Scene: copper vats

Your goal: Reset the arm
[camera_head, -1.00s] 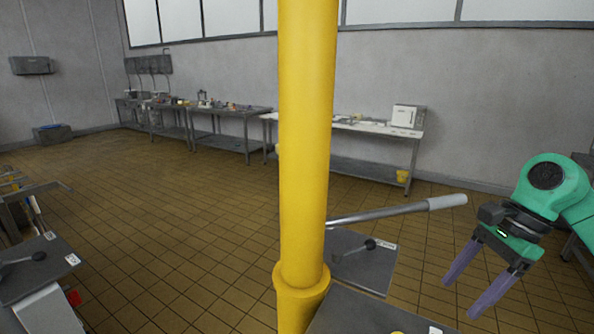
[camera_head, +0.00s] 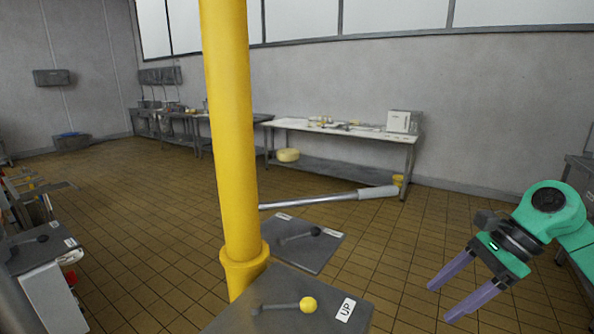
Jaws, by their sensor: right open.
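My right gripper (camera_head: 455,301) is at the lower right of the head view, on a green arm that comes in from the right edge. Its two purple fingers are spread apart and point down and left. Nothing is between them. It hangs over the tiled floor, clear of the grey panels and of the long lever. My left gripper is not in view.
A yellow post (camera_head: 232,140) stands left of centre. Beside it are a grey lever (camera_head: 330,199), a panel with a black-knobbed handle (camera_head: 315,232) and an "UP" panel with a yellow knob (camera_head: 308,305). A white-topped table (camera_head: 345,131) stands by the wall. Floor between is open.

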